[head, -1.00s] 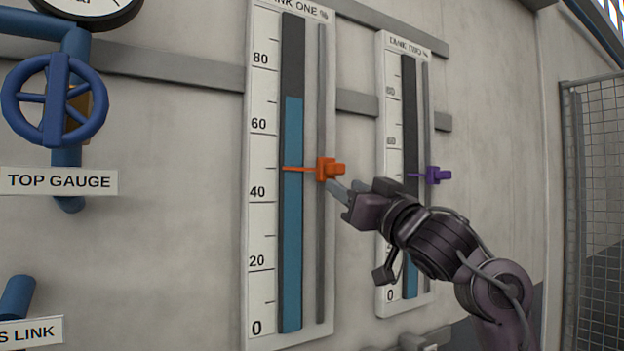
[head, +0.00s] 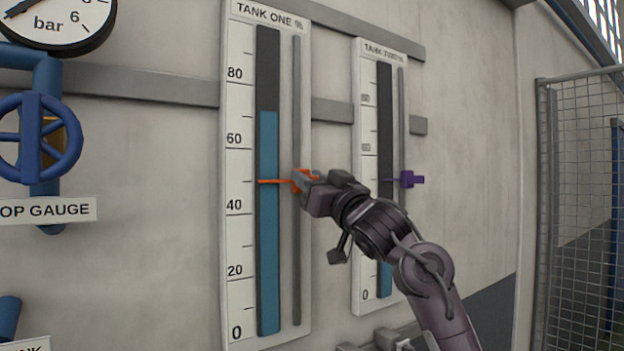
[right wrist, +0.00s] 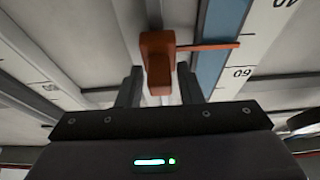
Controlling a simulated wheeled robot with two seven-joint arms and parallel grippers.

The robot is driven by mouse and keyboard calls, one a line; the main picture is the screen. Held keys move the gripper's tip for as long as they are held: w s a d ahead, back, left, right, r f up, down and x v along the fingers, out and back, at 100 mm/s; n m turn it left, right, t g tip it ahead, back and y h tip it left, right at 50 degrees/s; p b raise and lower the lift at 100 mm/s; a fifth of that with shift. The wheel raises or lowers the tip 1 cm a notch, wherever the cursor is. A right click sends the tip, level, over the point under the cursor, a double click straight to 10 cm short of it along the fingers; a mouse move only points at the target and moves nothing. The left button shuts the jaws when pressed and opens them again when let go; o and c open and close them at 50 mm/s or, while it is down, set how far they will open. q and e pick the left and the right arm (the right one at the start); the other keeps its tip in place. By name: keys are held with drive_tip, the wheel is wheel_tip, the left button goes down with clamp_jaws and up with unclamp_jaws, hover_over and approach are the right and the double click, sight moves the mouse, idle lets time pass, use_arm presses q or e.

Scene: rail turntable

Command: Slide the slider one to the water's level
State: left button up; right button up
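The tank one gauge (head: 239,120) is a tall white board with a scale and a blue water column (head: 269,225). The water's top stands a little under 70. The orange slider one (head: 299,181) sits on the grey rail to the right, its pointer at about 47, well below the water's top. My right gripper (head: 305,184) is at the slider and partly hides it. In the right wrist view the orange slider (right wrist: 158,62) stands between the two fingers of my right gripper (right wrist: 158,84), which look open with small gaps beside the knob. My left gripper is not in view.
The tank two gauge (head: 368,190) with a purple slider (head: 411,180) is close behind my right arm. A blue valve wheel (head: 38,138) and a round gauge (head: 62,20) are at the left. A mesh fence (head: 585,200) stands at the right.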

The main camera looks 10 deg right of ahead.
clamp_jaws()
wheel_tip(320, 180, up, 13)
drive_tip(key=shift+r, duration=0.1)
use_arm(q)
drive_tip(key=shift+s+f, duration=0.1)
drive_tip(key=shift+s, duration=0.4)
use_arm(e)
drive_tip(key=shift+o, duration=1.4)
unclamp_jaws()
drive_tip(key=shift+w+a, duration=0.1)
drive_tip(key=shift+w, duration=0.15)
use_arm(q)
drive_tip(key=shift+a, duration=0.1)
